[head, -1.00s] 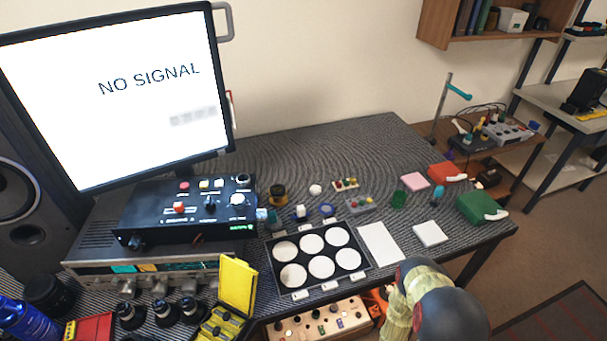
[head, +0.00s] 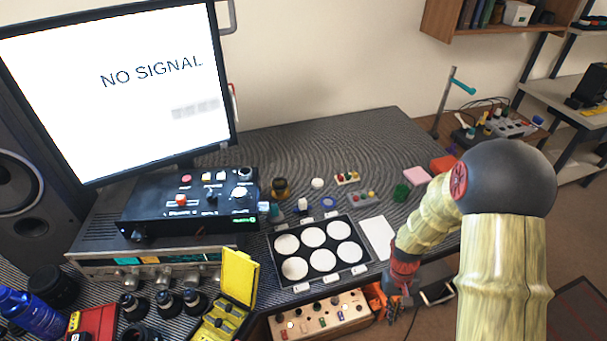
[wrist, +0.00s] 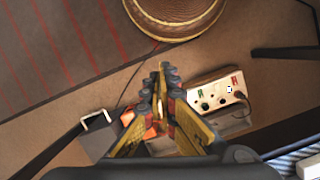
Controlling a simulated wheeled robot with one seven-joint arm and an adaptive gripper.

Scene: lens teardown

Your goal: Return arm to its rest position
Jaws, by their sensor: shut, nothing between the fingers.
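My arm reaches in from the right of the head view, in front of the bench's right part, and bends downward. My gripper (head: 393,308) hangs low at the bench's front edge, to the right of the beige panel. In the wrist view the yellow-and-black fingers of my gripper (wrist: 162,78) meet at their tips with nothing held. My arm hides part of the white pad and the bench's right end.
The bench (head: 345,125) holds a black tray (head: 372,265) with white discs, a black control box (head: 150,213) and a yellow case (head: 238,278). A beige panel (head: 345,305) sits low in front; it also shows in the wrist view (wrist: 208,93). Open floor lies right.

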